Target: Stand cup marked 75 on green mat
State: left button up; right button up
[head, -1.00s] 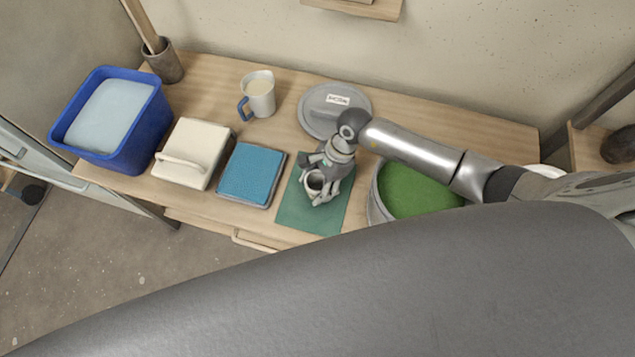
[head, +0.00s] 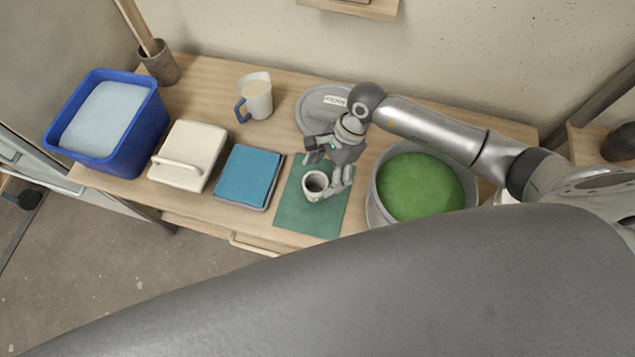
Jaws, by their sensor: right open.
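A small white cup (head: 315,184) with a dark inside stands upright on the green mat (head: 307,217). Any marking on the cup is too small to read or faces away. My right gripper (head: 327,173) is open, just behind and to the right of the cup. One finger reaches along the right of the cup and the other is behind it; I cannot tell whether they touch it. My left gripper is out of view.
A bucket of green glaze (head: 420,190) stands right of the mat, under my right arm. A grey lid (head: 312,112) lies behind. Left are a blue sponge tray (head: 248,176), white lidded box (head: 188,152), measuring jug (head: 256,97) and blue tub (head: 150,128).

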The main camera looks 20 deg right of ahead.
jog(key=v, duration=0.6)
jog(key=shift+b, duration=0.45)
jog(key=shift+r, duration=0.1)
